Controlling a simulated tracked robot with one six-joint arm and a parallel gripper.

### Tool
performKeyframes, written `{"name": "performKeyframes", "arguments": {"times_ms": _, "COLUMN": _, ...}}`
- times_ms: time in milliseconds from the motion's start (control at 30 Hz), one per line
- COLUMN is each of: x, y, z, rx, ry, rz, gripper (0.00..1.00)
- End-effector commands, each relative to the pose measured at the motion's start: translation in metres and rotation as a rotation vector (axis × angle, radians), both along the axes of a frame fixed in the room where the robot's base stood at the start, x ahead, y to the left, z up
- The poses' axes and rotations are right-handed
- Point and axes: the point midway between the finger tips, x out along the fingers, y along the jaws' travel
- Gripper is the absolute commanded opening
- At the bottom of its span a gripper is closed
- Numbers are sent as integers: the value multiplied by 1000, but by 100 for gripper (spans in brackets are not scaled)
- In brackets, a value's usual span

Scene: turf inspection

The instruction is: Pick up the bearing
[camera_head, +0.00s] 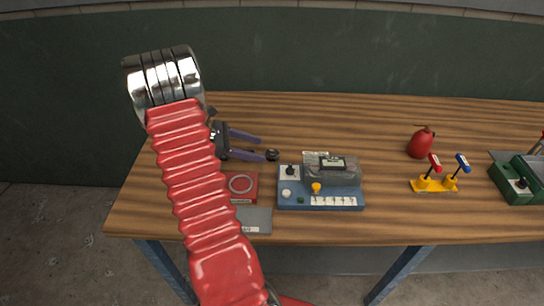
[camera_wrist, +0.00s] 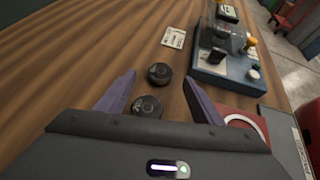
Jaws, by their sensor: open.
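Two dark round pieces with raised centres lie on the wooden table in the wrist view. The far one (camera_wrist: 159,74) is between the tips of my gripper's purple fingers (camera_wrist: 160,77), and the near one (camera_wrist: 147,107) is between the fingers, nearer the palm. They look like bearings; I cannot tell which one the task means. In the head view one dark round piece (camera_head: 272,155) shows at the tips of my gripper (camera_head: 263,148). My gripper is open, with a gap on both sides of the pieces.
A red plate with a pale ring (camera_head: 240,184) and a grey box (camera_head: 257,221) lie near the front edge. A blue control panel (camera_head: 320,201) stands right of my gripper. A red extinguisher-like object (camera_head: 420,143) and yellow stand (camera_head: 434,186) are farther right. The table's back middle is clear.

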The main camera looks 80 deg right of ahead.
Motion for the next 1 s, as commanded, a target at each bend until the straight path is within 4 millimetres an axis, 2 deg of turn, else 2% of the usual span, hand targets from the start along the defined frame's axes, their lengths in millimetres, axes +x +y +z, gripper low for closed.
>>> {"name": "performKeyframes", "arguments": {"times_ms": 400, "x": -38, "y": -14, "z": -23, "rx": 2, "ry": 1, "rz": -1, "gripper": 61}}
{"name": "performKeyframes", "arguments": {"times_ms": 1000, "x": -41, "y": -16, "z": -24, "rx": 1, "ry": 0, "rz": 0, "gripper": 61}}
